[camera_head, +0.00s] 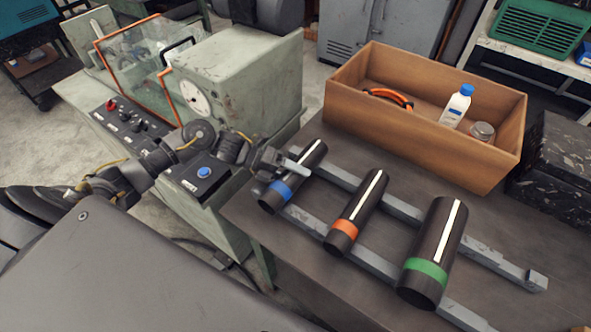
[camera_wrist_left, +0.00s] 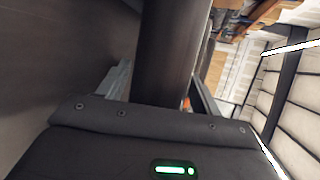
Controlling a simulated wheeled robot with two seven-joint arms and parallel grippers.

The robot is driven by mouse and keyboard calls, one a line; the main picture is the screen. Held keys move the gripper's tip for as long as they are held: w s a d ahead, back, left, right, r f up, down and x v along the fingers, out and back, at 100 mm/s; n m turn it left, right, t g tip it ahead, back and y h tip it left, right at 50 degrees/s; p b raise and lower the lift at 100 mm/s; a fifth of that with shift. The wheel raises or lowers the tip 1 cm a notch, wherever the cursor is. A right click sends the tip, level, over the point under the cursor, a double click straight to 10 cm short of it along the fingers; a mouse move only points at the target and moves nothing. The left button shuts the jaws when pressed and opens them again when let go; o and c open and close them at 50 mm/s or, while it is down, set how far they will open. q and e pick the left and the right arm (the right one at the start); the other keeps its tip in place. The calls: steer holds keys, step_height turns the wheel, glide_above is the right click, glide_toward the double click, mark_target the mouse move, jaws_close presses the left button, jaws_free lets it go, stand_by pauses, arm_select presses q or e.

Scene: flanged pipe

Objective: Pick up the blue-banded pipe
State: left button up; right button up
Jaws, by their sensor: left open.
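The blue-banded pipe (camera_head: 302,166) is a black cylinder with a white stripe and a blue band at its near end. It lies across two grey rails, leftmost of three pipes. My left gripper (camera_head: 286,163) is at its left side, over its middle. In the left wrist view, a dark pipe (camera_wrist_left: 168,45) runs between the open fingers (camera_wrist_left: 160,85), with a gap beside the left finger. Contact on the right side is unclear. The blue band is hidden there. My right gripper is in neither view.
An orange-banded pipe (camera_head: 357,212) and a thicker green-banded pipe (camera_head: 433,250) lie to the right on the rails (camera_head: 490,261). A wooden box (camera_head: 420,136) with a bottle stands behind. A green machine (camera_head: 245,75) is at the left.

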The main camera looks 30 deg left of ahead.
arm_select(q)
steer(key=c, duration=1.3)
steer(key=shift+r, duration=0.1)
steer(key=shift+w+r+b, duration=0.1)
steer(key=shift+r+b, duration=0.35)
steer(key=shift+b, duration=0.05)
steer(key=s+a+r+b, duration=0.5)
steer(key=s+a+r, duration=0.4)
steer(key=a+r, duration=0.2)
steer(key=shift+r, duration=0.5)
